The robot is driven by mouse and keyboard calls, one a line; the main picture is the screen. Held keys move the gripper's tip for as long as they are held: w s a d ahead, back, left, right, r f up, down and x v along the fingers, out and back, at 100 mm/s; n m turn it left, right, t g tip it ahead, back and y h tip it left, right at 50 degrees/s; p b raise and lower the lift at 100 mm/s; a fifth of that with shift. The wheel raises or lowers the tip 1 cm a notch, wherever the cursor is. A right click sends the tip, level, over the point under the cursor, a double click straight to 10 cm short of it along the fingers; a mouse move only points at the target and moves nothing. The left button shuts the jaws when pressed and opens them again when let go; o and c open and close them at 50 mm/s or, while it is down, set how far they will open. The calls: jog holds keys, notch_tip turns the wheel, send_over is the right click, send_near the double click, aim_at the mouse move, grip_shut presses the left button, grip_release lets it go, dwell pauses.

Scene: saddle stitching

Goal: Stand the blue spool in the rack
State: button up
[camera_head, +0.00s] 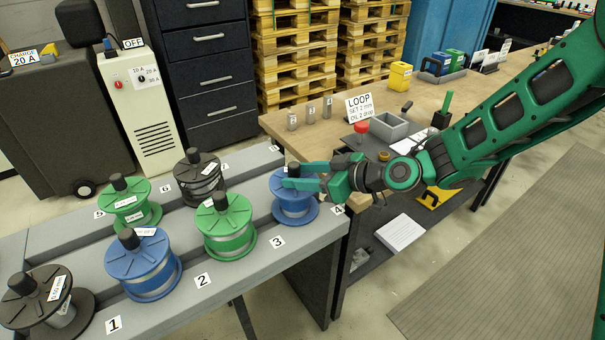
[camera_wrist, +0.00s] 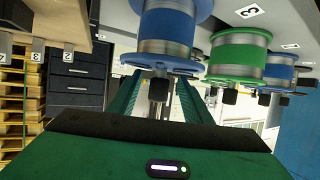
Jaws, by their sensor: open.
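A blue spool (camera_head: 294,194) stands upright at the right end of the grey rack (camera_head: 316,232), by the label 4. Its silver winding and its dark knob (camera_wrist: 158,92) show upside down in the wrist view. My gripper (camera_head: 298,178) is at the top of this spool. In the wrist view its green fingers (camera_wrist: 157,100) are open, one on each side of the knob, with gaps visible. A second blue spool (camera_head: 142,264) stands by the label 2. The spool's seating at its base is partly hidden.
A green spool (camera_head: 226,226) is by label 3 and a black spool (camera_head: 48,303) by label 1. Another green spool (camera_head: 131,204) and black spool (camera_head: 199,177) stand in the back row. A workbench (camera_head: 315,136) with a tray (camera_head: 388,128) lies to the right.

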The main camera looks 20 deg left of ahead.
jog(key=v, duration=1)
jog(key=shift+d+r, duration=0.15)
jog(key=shift+d, duration=0.2)
